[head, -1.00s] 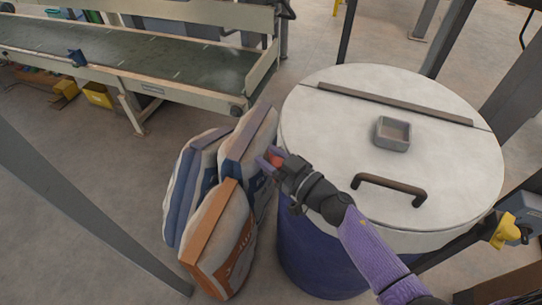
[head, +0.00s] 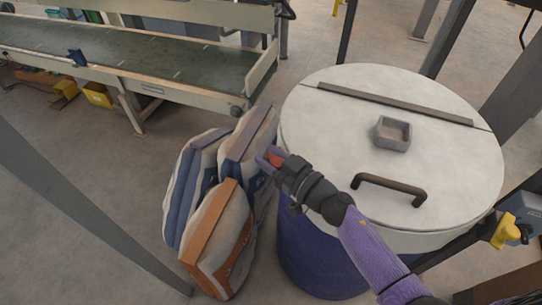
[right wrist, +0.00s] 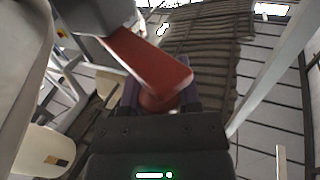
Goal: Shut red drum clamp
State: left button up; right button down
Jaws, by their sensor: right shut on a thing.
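The red drum clamp (head: 275,160) shows as a small red piece at the left side of the drum's white lid (head: 335,125). My right gripper (head: 267,159) is shut on it, and its purple fingers cover part of it. In the right wrist view the clamp is a long red lever (right wrist: 145,65), running from a grey bracket at the upper left to between my right gripper's fingers (right wrist: 158,98). The blue drum (head: 315,250) stands below the lid. The rest of the clamp is hidden in the head view. My left gripper is not in view.
Several filled sacks (head: 205,235) lean together just left of the drum, close to my right gripper. The lid carries a dark handle (head: 390,183) and a small grey square box (head: 392,133). A conveyor (head: 150,75) stands at the upper left. Open floor lies between.

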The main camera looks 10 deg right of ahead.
jog(key=shift+s+d+n+g+y, duration=0.1)
jog(key=shift+d+n+g+y, duration=0.25)
jog(key=shift+n+g+y, duration=0.55)
jog(key=shift+c, duration=1.5)
grip_release()
jog(key=p+v, duration=0.1)
jog(key=v, duration=0.9)
jog(key=shift+f, duration=0.2)
